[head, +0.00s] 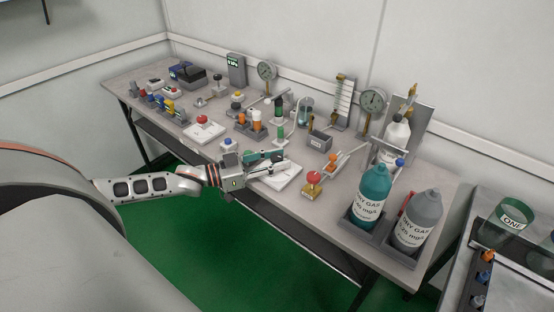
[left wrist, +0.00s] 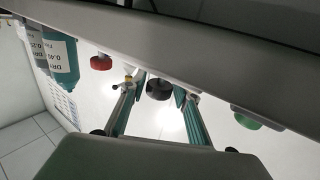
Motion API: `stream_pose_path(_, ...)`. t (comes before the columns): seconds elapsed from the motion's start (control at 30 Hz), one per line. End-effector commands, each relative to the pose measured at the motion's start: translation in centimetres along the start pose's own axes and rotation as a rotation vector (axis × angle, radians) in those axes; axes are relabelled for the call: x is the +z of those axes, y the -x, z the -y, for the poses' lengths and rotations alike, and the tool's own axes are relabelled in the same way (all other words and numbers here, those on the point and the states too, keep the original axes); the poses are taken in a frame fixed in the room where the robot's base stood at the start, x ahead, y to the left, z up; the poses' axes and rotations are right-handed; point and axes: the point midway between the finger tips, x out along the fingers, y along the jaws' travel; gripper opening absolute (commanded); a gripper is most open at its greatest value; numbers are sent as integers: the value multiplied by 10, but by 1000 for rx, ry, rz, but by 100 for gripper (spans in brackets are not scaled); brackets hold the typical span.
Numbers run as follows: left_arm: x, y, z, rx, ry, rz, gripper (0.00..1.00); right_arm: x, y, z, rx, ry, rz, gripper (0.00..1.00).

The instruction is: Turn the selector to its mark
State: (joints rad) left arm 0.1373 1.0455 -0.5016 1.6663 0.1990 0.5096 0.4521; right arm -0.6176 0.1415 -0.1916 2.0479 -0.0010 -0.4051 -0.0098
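A white plate (head: 285,178) lies near the front edge of the bench in the head view; the selector is probably on it, but my gripper covers much of its top. My left gripper (head: 270,162) reaches over this plate from the left. In the left wrist view the two teal fingers (left wrist: 159,92) stand apart, with a dark round knob (left wrist: 159,89) between or just beyond their tips. I cannot tell whether they touch it. The selector's mark cannot be made out. My right gripper is in neither view.
A red-topped brass piece (head: 313,178) stands right of the plate. A teal bottle (head: 371,190) and a grey bottle (head: 418,215) stand at the bench's right end. A red button (head: 203,120) and several colored testers crowd the bench (head: 325,228) to the left and behind.

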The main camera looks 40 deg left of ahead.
Motion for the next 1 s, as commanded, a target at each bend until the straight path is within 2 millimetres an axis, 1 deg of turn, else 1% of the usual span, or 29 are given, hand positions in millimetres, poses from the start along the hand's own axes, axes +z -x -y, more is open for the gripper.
stream_pose_path(0.03,0,0,0,0,0,0,14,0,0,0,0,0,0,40)
stream_pose_path(0.07,0,0,0,0,0,0,6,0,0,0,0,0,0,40)
stream_pose_path(0.1,0,0,0,0,0,0,3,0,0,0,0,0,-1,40)
stream_pose_path(0.27,1,0,0,5,-1,0,3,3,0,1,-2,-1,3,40)
stream_pose_path(0.43,6,-1,1,62,-4,2,3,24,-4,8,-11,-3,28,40)
stream_pose_path(0.5,9,0,2,100,-2,5,3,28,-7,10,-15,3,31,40)
stream_pose_path(0.57,10,0,1,134,1,6,3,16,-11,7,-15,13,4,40)
stream_pose_path(0.6,10,0,1,155,1,5,3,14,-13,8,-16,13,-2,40)
stream_pose_path(0.8,6,0,0,234,3,2,3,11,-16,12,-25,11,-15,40)
stream_pose_path(1.0,0,0,0,259,0,-1,3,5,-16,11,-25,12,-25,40)
